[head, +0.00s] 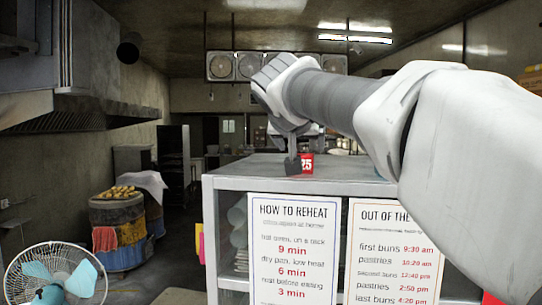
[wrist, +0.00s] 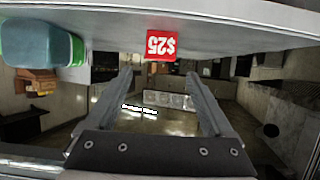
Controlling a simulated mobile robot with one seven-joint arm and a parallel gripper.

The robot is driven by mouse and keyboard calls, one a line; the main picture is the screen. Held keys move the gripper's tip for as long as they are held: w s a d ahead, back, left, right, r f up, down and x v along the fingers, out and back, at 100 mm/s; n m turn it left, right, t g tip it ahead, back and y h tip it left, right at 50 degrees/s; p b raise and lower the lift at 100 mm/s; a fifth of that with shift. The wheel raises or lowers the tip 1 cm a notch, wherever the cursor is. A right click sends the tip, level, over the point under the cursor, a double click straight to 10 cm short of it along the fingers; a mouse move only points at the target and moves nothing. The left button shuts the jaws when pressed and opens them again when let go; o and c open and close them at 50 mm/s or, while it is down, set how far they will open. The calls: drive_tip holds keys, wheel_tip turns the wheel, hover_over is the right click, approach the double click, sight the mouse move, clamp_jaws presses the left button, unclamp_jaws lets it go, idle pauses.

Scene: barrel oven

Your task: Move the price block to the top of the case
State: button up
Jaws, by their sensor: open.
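The price block (head: 307,163) is a small red block with white figures. It stands on the top surface of the white case (head: 240,171), just right of my gripper (head: 292,163) in the head view. The block shows beyond the fingertips, roughly in line with the gap. In the head view my arm hides the right part of the case top.
A green and blue object (wrist: 38,43) is by the case top at left in the wrist view. Two printed signs, one about reheating (head: 292,250), hang on the case front. A fan (head: 55,275) and a barrel with food (head: 118,225) are at left.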

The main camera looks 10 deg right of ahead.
drive_tip(key=v, duration=0.6)
drive_tip(key=s+d+f+n+g+y, duration=0.1)
drive_tip(key=s+f+g, duration=0.1)
drive_tip(key=s+f, duration=0.6)
drive_tip(key=s+d+f+n+g+y, duration=0.1)
drive_tip(key=s+f, duration=0.7)
drive_tip(key=f, duration=0.8)
drive_tip(key=s+d+f+n+g+y, duration=0.1)
drive_tip(key=s+f+g, duration=0.3)
drive_tip(key=s+f, duration=0.4)
wheel_tip(320, 180, down, 4)
drive_tip(key=shift+s+d+f+n+y+b, duration=0.1)
drive_tip(key=shift+s+d+n+y+b, duration=0.2)
drive_tip(key=shift+y, duration=0.4)
drive_tip(key=shift+a, duration=0.1)
